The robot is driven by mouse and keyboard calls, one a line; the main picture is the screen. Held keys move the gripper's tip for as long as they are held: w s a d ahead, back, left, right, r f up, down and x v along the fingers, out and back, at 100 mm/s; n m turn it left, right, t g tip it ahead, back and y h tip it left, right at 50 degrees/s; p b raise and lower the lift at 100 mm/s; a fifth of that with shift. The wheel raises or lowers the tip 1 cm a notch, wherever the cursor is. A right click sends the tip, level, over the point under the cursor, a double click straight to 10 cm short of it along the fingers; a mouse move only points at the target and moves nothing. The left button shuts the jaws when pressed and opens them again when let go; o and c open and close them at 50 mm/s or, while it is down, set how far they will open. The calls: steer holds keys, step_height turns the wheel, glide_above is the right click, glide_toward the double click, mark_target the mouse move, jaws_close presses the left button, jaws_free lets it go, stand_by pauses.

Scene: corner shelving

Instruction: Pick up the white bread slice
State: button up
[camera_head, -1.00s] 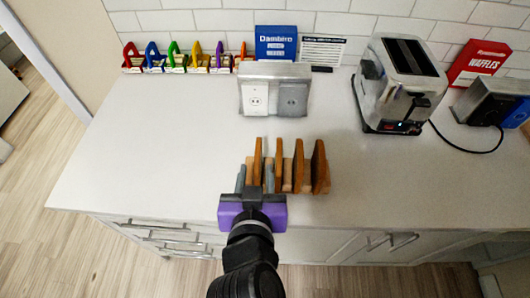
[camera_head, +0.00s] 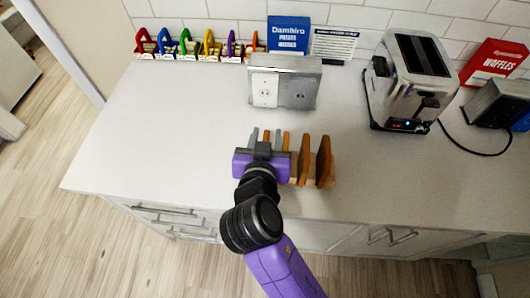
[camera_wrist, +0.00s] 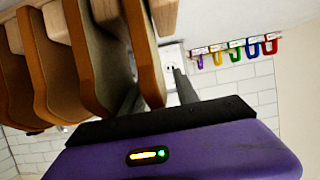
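Several brown-crusted bread slices (camera_head: 323,160) stand upright in a light wooden rack (camera_head: 331,172) near the counter's front edge. I cannot tell by color which one is the white bread slice. My gripper (camera_head: 265,137) is at the left end of the row, its grey fingers apart. The leftmost slice (camera_head: 266,135) shows between the fingers, partly hidden by my purple gripper body. In the wrist view, that end slice (camera_wrist: 145,48) reaches down between the two fingers of my gripper (camera_wrist: 160,92). I see no clear contact. The other slices are to its left there.
A metal outlet box (camera_head: 283,82) stands behind the rack. A toaster (camera_head: 409,85) with a cord is at the right, near a red waffles box (camera_head: 492,62). A blue box (camera_head: 289,35) and colored clips (camera_head: 190,45) line the wall. The counter's left side is clear.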

steer(key=shift+c, duration=0.5)
jaws_close()
